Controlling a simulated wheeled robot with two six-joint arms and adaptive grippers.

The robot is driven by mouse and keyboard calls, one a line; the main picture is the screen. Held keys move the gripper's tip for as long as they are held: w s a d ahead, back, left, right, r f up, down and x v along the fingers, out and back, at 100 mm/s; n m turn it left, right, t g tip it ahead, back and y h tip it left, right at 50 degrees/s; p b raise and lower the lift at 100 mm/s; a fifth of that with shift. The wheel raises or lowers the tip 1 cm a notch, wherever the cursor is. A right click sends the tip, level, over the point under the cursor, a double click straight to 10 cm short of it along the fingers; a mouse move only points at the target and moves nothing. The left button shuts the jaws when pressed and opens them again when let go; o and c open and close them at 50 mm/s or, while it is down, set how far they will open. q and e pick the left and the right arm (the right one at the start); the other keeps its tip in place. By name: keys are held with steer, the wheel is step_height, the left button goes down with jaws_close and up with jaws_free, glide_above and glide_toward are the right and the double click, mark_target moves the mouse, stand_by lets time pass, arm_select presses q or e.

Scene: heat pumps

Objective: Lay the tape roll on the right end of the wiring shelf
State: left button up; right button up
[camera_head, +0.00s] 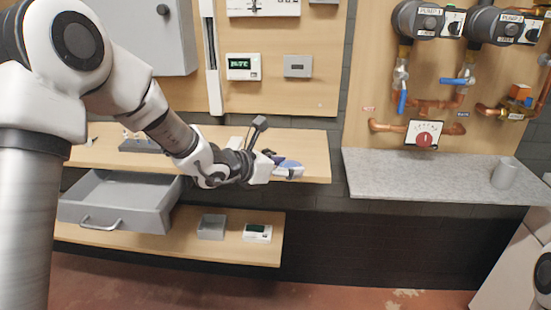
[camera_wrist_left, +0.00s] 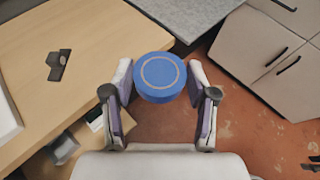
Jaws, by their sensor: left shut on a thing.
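The tape roll is a blue disc with a pale ring on its face (camera_wrist_left: 160,78), between the two fingers of my left gripper (camera_wrist_left: 161,92) in the left wrist view. The gripper is shut on it. In the head view my left gripper (camera_head: 281,169) and the blue roll (camera_head: 290,163) are at the right end of the wooden wiring shelf (camera_head: 315,150), near its front edge. In the wrist view the roll overlaps the shelf's edge, with red floor beyond. I cannot tell whether the roll touches the shelf. My right gripper is not in view.
A small black part (camera_wrist_left: 58,66) lies on the shelf. An open grey drawer (camera_head: 120,205) hangs below its left half. A lower shelf (camera_head: 170,243) holds a grey box (camera_head: 211,227) and a white meter (camera_head: 257,233). A grey counter (camera_head: 430,178) with a mug (camera_head: 504,173) stands right, past a gap.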

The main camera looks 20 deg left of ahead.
arm_select(q)
steer(key=w+p, duration=0.1)
steer(key=w, duration=0.4)
steer(key=w+a+f+p, duration=0.1)
steer(key=w+p, duration=0.1)
steer(key=w, duration=0.3)
steer(key=w+a+p, duration=0.1)
steer(key=w+p, duration=0.1)
steer(key=w, duration=0.3)
steer(key=shift+w+a+f, duration=0.15)
steer(key=shift+w+f+p, duration=0.2)
steer(key=shift+f+p, duration=0.05)
steer(key=shift+p, duration=0.05)
step_height(320, 180, down, 3)
steer(key=shift+r, duration=0.2)
steer(key=shift+f, duration=0.45)
steer(key=o, duration=1.1)
